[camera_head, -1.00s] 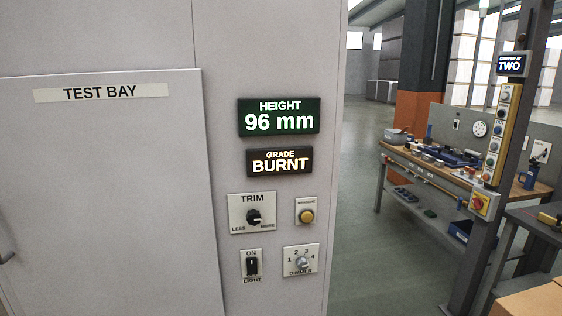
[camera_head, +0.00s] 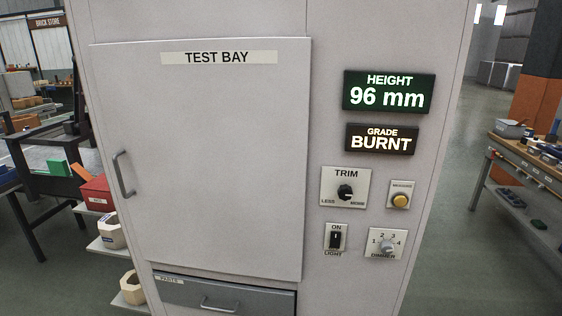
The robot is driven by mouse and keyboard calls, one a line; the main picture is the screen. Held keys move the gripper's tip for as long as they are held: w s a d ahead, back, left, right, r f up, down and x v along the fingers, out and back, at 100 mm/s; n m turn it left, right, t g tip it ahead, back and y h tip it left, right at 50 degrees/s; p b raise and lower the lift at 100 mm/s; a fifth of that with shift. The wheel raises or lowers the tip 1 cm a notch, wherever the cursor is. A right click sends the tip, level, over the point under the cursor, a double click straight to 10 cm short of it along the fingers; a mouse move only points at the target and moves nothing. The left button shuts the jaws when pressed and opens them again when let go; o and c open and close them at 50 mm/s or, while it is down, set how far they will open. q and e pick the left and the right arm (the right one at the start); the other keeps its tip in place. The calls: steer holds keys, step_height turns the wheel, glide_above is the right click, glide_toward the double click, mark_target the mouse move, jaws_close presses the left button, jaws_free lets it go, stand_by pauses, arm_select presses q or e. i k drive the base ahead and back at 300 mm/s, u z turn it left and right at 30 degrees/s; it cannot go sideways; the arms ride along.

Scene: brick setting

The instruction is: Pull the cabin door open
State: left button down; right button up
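The cabin door (camera_head: 215,160) is a pale grey panel labelled TEST BAY on the front of the cabinet. It looks shut, or very nearly flush with the front. Its metal bar handle (camera_head: 124,175) stands upright near the door's left edge. Neither of my grippers shows in the head view, so nothing is seen touching the door or handle.
Right of the door are lit displays (camera_head: 388,92), knobs, a light switch (camera_head: 336,239) and a yellow button (camera_head: 400,201). A grey drawer (camera_head: 188,293) is below. Shelves with bins (camera_head: 97,192) stand left; a workbench (camera_head: 530,150) stands right. Floor shows on both sides.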

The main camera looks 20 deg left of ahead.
mark_target(208, 138)
steer(key=z, duration=0.05)
steer(key=k, duration=0.5)
steer(key=u, duration=1.3)
steer(key=i, duration=1.05)
steer(key=z, duration=0.45)
